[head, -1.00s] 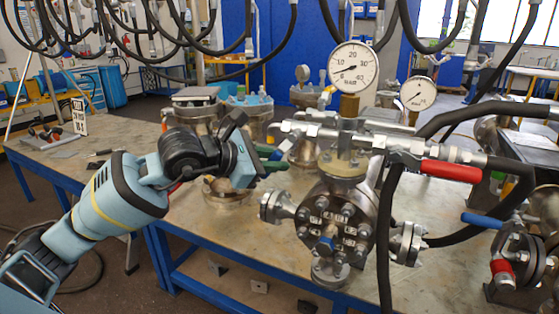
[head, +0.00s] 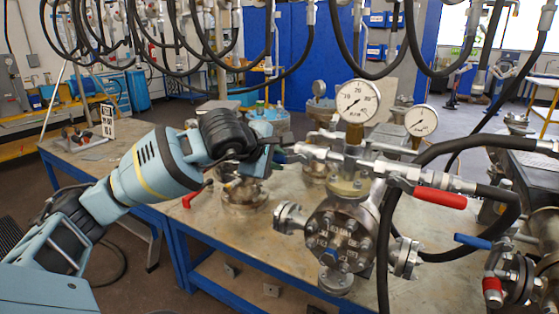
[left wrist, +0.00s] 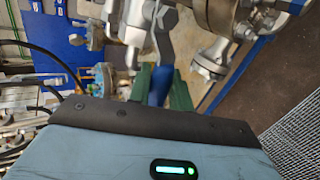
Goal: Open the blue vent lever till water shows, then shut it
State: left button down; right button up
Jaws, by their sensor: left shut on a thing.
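The flanged vessel (head: 338,238) stands on the table with a steel valve manifold (head: 345,160) on top. My left gripper (head: 281,152) is at the left end of this manifold. In the left wrist view a blue lever (left wrist: 160,86) lies between the green fingers of my left gripper (left wrist: 162,96), which is shut on it. In the head view the gripper hides this lever. A red lever (head: 440,197) sits at the manifold's right side. I see no water at the manifold. My right gripper is not in view.
Two dial gauges (head: 357,100) (head: 421,120) rise above the manifold. Black hoses hang overhead and loop at the right. Another blue lever (head: 473,241) sits on a fitting at the right. A red lever (head: 197,194) is near the left vessel. The table's left part (head: 100,152) has bare room.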

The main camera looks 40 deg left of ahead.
pick_arm(q)
jog(key=shift+r+m+y+p, duration=0.35)
jog(key=shift+r+m+y, duration=0.05)
jog(key=shift+r, duration=0.1)
dwell(0.3)
jog(key=c, duration=1.3)
grip_release()
jog(key=shift+b+v, duration=0.35)
jog(key=shift+v, duration=3.6)
jog(key=shift+f, duration=0.1)
